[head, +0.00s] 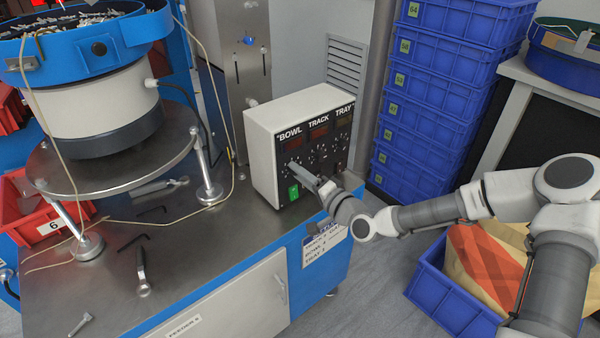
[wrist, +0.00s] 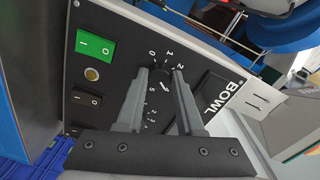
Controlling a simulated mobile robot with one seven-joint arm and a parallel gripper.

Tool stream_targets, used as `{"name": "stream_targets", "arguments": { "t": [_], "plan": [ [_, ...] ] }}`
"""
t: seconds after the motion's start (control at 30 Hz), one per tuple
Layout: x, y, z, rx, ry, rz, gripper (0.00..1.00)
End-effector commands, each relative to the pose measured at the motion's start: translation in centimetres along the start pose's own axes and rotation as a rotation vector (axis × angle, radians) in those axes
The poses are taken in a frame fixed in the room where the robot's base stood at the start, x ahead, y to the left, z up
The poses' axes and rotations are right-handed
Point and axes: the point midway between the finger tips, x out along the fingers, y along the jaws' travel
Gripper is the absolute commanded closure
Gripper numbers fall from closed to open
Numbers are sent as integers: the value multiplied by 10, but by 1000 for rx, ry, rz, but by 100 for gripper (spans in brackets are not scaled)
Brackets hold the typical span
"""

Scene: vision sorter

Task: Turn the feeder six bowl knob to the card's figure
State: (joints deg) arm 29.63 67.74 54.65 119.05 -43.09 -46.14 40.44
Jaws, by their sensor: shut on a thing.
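The control box (head: 262,160) stands on the feeder bench, its black front panel marked BOWL, TRACK and TRAY. My gripper (head: 300,172) is at the BOWL column of this panel, and its fingers hide the knob in the head view. In the wrist view my gripper (wrist: 165,80) has its two fingertips on either side of the dark bowl knob (wrist: 164,86), closed on it. Dial figures such as 0, 1, 2 and 5 show around the knob. A white card (head: 326,240) is on the bench front below the box; its small figures are not clearly readable.
A green switch (head: 293,193) sits below the bowl knob; it also shows in the wrist view (wrist: 95,46), near a black switch (wrist: 87,98). The bowl feeder (head: 100,100) stands left. Stacked blue crates (head: 430,105) stand behind right.

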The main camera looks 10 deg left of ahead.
Motion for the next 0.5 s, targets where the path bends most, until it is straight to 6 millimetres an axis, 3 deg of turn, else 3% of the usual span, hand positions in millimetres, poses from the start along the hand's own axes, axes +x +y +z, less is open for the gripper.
{"name": "stream_targets", "arguments": {
  "t": [0.5],
  "plan": [
    [0,1,1,143,-9,1,100]
  ]
}}
